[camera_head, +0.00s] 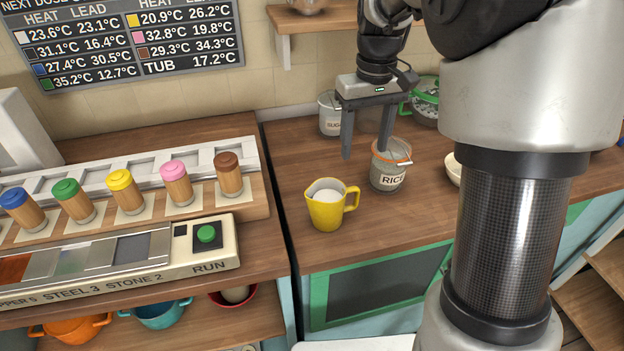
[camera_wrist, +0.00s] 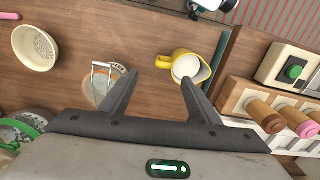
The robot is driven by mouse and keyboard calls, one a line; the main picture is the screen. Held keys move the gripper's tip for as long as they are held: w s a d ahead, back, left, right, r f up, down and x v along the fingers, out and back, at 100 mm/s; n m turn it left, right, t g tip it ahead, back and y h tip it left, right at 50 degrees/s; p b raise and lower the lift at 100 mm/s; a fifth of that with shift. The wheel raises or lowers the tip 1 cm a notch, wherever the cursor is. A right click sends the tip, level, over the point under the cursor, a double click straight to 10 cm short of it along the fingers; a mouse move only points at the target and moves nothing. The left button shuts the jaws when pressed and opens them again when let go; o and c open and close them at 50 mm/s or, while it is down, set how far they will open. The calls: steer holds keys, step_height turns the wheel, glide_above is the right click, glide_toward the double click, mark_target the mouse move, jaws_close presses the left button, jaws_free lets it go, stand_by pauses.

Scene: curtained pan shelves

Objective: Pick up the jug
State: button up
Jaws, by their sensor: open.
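The yellow jug (camera_head: 326,209) stands upright on the wooden counter near its front left edge. Its handle points right in the head view, and something white fills its inside. In the wrist view the jug (camera_wrist: 186,68) lies ahead of the fingertips, its handle to the left. My gripper (camera_head: 365,153) is open and empty, pointing down above the counter, behind and to the right of the jug. It also shows in the wrist view (camera_wrist: 158,80) with its two fingers spread. The fingers are apart from the jug.
A glass RICE jar (camera_head: 388,178) with a wire clasp stands close to my right finger. A SUGAR canister (camera_head: 331,118) and a green-handled pot (camera_head: 426,101) stand behind. Coloured shakers (camera_head: 126,192) line the left bench.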

mark_target(356, 187)
steer(key=f, duration=1.2)
steer(key=shift+w+a+b, duration=0.25)
steer(key=shift+w+b, duration=0.05)
steer(key=shift+b, duration=0.05)
steer(key=shift+s+a+f, duration=0.1)
steer(key=shift+a+f, duration=0.1)
steer(key=shift+f, duration=1.3)
steer(key=shift+a+f, duration=0.2)
steer(key=shift+f, duration=1.3)
steer(key=shift+c, duration=0.2)
steer(key=shift+r, duration=0.1)
jaws_close()
